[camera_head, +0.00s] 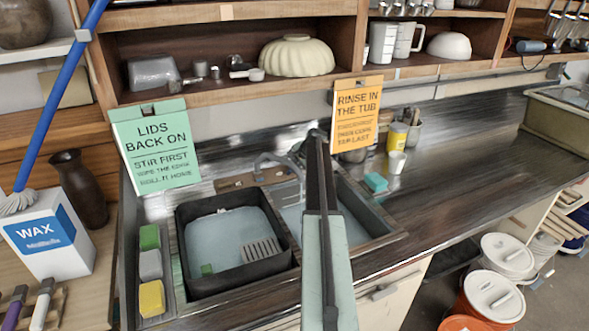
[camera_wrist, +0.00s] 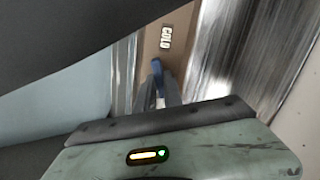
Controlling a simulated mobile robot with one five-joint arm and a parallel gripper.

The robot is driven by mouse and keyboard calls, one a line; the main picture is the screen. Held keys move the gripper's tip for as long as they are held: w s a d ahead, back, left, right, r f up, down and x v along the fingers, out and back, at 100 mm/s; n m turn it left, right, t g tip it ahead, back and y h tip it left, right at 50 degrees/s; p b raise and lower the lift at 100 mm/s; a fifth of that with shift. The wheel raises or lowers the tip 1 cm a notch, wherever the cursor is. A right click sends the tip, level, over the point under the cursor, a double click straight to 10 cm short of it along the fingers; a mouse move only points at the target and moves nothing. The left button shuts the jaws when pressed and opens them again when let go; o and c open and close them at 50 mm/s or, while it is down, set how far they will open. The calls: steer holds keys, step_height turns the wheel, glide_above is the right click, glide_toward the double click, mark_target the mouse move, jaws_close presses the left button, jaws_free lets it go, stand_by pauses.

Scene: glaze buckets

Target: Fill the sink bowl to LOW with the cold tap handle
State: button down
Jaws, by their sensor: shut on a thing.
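In the wrist view my gripper (camera_wrist: 168,92) is shut on the blue cold tap handle (camera_wrist: 157,68), just below a COLD label (camera_wrist: 166,37) on a brown plate. Its fingers are partly hidden by the gripper body. In the head view my arm reaches over the sink and hides the gripper and the handle. The grey tap spout (camera_head: 275,160) curves beside my arm. The sink bowl (camera_head: 365,218) shows on both sides of my arm with a pale blue inside. I cannot make out a LOW mark or tell the water level.
A black tub (camera_head: 185,240) with pale blue liquid and a grate stands left of the bowl. Sponges (camera_head: 150,265) sit at its left. A green sign (camera_head: 155,145) and an orange sign (camera_head: 357,112) hang from the shelf. The counter at right is mostly clear.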

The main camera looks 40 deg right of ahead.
steer(key=shift+s+f+m+t+b, duration=0.1)
steer(key=shift+m+t+b, duration=0.25)
steer(key=shift+m, duration=1.75)
steer(key=c, duration=1.5)
jaws_free()
steer(key=shift+o, duration=0.2)
steer(key=p+v, duration=0.6)
steer(key=v, duration=0.1)
steer(key=shift+s+r, duration=0.15)
steer(key=shift+r, duration=0.15)
